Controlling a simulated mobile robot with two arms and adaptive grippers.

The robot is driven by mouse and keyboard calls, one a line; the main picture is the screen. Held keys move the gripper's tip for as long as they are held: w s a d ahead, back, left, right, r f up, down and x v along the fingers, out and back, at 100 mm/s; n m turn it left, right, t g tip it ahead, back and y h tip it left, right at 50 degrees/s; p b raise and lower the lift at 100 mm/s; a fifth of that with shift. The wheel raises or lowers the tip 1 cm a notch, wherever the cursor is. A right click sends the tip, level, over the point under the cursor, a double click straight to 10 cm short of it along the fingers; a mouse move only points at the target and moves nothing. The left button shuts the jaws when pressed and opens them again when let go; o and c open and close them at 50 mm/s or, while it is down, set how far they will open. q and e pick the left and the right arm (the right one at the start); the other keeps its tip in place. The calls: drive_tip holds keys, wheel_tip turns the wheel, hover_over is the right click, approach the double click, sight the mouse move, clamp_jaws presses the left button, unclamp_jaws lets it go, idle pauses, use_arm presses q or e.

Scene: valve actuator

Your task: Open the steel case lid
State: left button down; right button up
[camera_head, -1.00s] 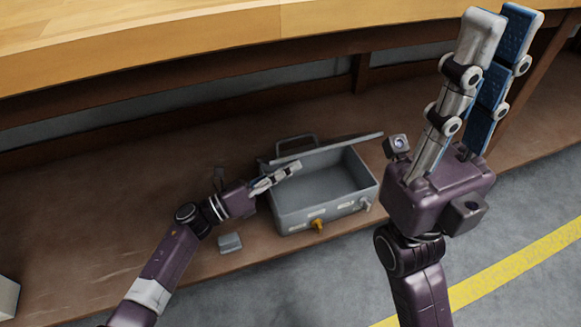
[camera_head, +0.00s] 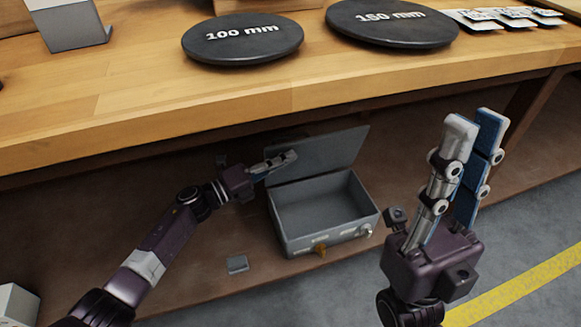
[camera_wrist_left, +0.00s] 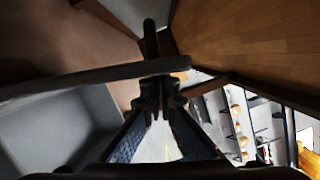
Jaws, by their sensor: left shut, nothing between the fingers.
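The grey steel case (camera_head: 330,238) sits on the brown lower shelf with its hollow inside showing. Its lid (camera_head: 325,150) stands raised at the back, its inner face toward me. My left gripper (camera_head: 292,156) is shut and empty, its fingertips at the upper left part of the lid; I cannot tell whether they touch it. In the left wrist view the shut fingers (camera_wrist_left: 152,90) are close to a dark bar-like edge, with the grey case inside (camera_wrist_left: 50,130) at the left. My right gripper (camera_head: 475,120) is open and empty, pointing up right of the case.
A small grey block (camera_head: 237,264) lies on the shelf left of the case. A brass latch (camera_head: 320,250) is on the case front.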

use_arm(q)
drive_tip(key=shift+w+a+r+b, duration=0.15)
drive_tip(key=shift+w+a+b, duration=0.1)
drive_tip(key=shift+w, duration=0.4)
drive_tip(key=shift+w+a+r+b, duration=0.15)
drive_tip(key=shift+w+a, duration=0.05)
drive_tip(key=shift+w, duration=0.45)
